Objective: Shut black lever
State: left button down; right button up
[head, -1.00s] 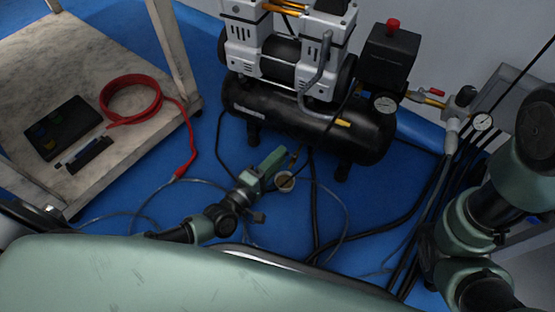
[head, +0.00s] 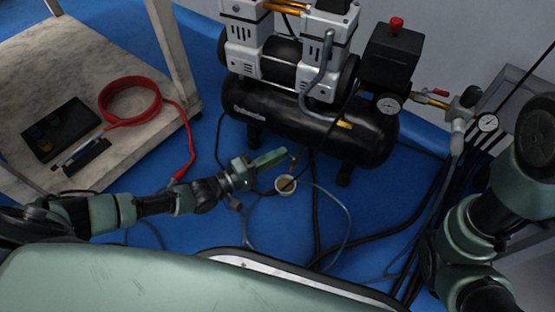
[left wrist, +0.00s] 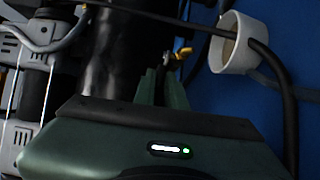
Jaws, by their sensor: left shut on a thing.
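My left gripper (head: 284,153) reaches in from the left, low beside the black compressor tank (head: 300,118). Its green fingers are close together near a small brass valve (head: 294,163) under the tank. In the left wrist view the fingers (left wrist: 164,85) close around a small dark piece, which looks like the black lever (left wrist: 167,62). A yellow-brass fitting (left wrist: 183,53) sits just right of the fingertips. The fingers hide most of the lever, so I cannot tell its angle. Only links of my right arm show at the right; its gripper is out of view.
Black hoses (head: 375,232) run across the blue floor. A cart (head: 115,165) with a red coiled hose (head: 131,97) stands left. A gauge assembly (head: 462,118) is at right.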

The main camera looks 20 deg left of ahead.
pick_arm(q)
jog(key=shift+w+m+g+h, duration=0.1)
jog(key=shift+m+g+h, duration=0.2)
jog(key=shift+g+h, duration=0.2)
jog(key=c, duration=1.5)
grip_release()
jog(key=shift+o, duration=0.2)
jog(key=p+v, duration=0.4)
jog(key=v, duration=0.2)
jog(key=shift+s+a+r, duration=0.1)
jog(key=shift+s+a, duration=0.1)
jog(key=shift+s, duration=0.15)
jog(key=shift+s+a, duration=0.35)
